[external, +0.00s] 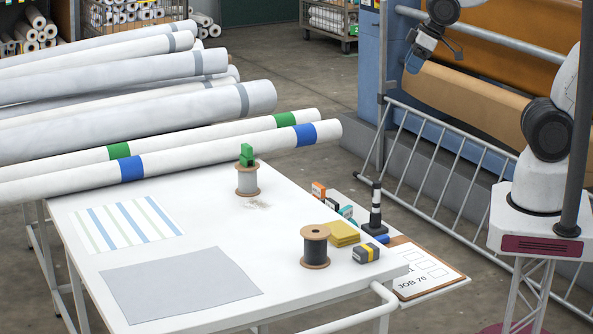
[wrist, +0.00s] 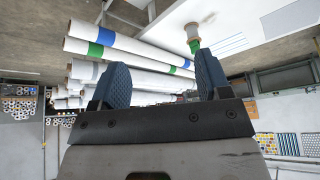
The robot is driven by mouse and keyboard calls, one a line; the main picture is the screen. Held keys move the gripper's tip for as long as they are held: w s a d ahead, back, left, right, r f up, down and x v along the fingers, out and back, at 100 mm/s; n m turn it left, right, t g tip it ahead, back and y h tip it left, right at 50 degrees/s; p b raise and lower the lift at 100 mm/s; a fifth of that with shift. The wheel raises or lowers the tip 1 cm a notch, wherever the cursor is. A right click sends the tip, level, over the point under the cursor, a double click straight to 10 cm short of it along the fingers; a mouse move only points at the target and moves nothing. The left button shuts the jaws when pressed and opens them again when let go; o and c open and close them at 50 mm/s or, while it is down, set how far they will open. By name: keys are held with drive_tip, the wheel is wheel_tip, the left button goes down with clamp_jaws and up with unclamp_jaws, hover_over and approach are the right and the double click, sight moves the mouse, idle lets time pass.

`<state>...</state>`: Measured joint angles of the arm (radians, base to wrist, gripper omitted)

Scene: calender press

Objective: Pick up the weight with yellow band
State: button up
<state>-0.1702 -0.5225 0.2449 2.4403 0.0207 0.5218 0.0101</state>
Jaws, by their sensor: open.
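The weight with the yellow band (external: 366,253) is a small dark grey block with a yellow stripe. It lies near the right front edge of the white table (external: 205,228), beside a yellow stack of cloths or pads (external: 343,233). I cannot make it out in the wrist view. My gripper (external: 428,62) is high at the upper right, beyond the table and far from the weight. In the wrist view my gripper (wrist: 163,78) has its two blue fingers apart with nothing between them.
A dark thread spool (external: 315,247), a pale spool with a green block on it (external: 247,174), a black-and-white post (external: 375,209) and small boxes stand on the table. Long white rolls (external: 180,164) lie along its far side. A metal railing (external: 450,175) runs between table and press.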

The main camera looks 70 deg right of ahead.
drive_tip(key=w+a+f+n+t+y, duration=0.2)
drive_tip(key=w+a+f, duration=0.3)
drive_tip(key=a+f, duration=0.5)
drive_tip(key=w+a+f+n+t+y, duration=0.2)
drive_tip(key=w+a+f, duration=0.3)
drive_tip(key=a, duration=0.9)
drive_tip(key=n+t+y, duration=0.2)
drive_tip(key=n+y, duration=0.1)
drive_tip(key=y, duration=0.3)
approach(377, 247)
drive_tip(key=x, duration=0.4)
drive_tip(key=shift+s+d+f+y, duration=0.15)
drive_tip(key=shift+d+y, duration=0.05)
drive_tip(key=shift+y, duration=0.1)
drive_tip(key=shift+x, duration=1.3)
drive_tip(key=shift+a, duration=0.1)
drive_tip(key=shift+x, duration=2.55)
